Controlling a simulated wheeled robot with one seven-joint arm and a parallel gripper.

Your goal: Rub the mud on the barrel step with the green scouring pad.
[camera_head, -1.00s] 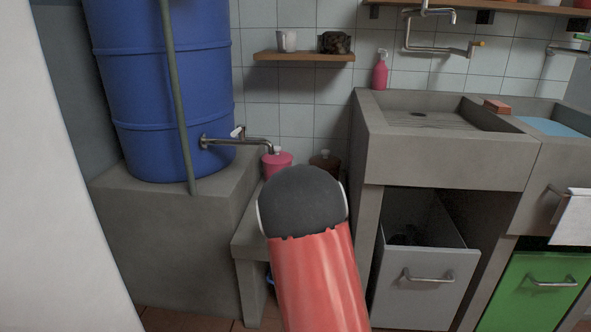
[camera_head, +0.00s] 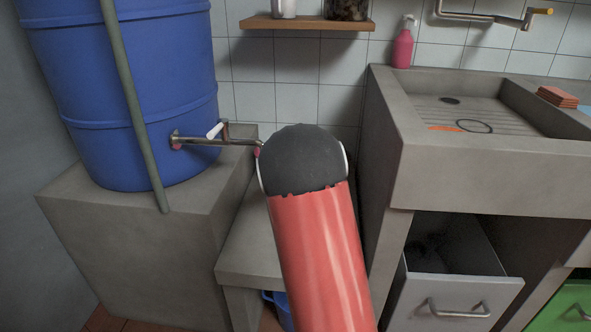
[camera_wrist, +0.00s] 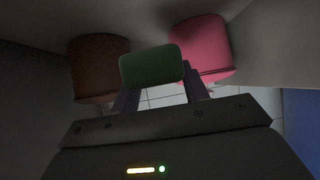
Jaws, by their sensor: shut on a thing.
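The green scouring pad (camera_wrist: 152,67) is in the wrist view, held at the fingertips of my gripper (camera_wrist: 156,88). My gripper is shut on it. In the head view my red and black arm hides the gripper and pad. The blue barrel (camera_head: 135,90) stands at the left on a concrete block (camera_head: 130,235). A lower concrete ledge (camera_head: 250,245) adjoins the block at its right, partly behind my arm. I cannot make out any mud on either. I cannot tell whether the pad touches anything.
In the wrist view a pink container (camera_wrist: 202,48) and a brown one (camera_wrist: 98,68) flank the pad. A tap (camera_head: 215,140) juts from the barrel. The concrete sink (camera_head: 480,175) is at the right, above an open grey drawer (camera_head: 450,297). A wooden shelf (camera_head: 305,24) hangs behind.

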